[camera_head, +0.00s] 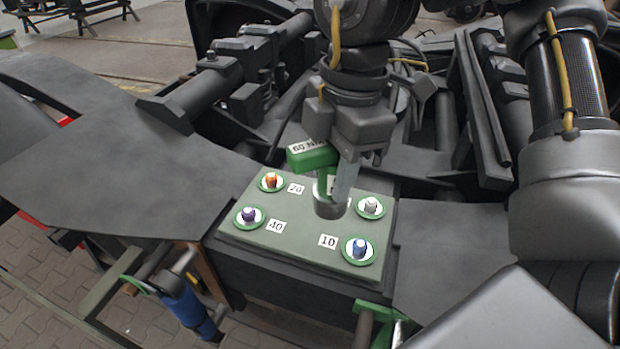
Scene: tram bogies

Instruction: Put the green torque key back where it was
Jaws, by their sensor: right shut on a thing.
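The green torque key (314,156) has a white label on its head that seems to read 60 NM. My right gripper (338,172) comes down from the top and is shut on the key. The key's grey cylindrical end (330,203) points down over the grey-green panel (305,245). I cannot tell whether this end touches the panel. The gripper and key partly hide the panel's middle and one label. My left gripper is not in view.
The panel has green-ringed bolts: orange (271,180) by label 20, purple (249,215) by 40, blue (360,248) by 10, and grey (371,206). A blue tool (186,307) hangs at the lower left. Dark bogie frame parts (130,165) surround the panel.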

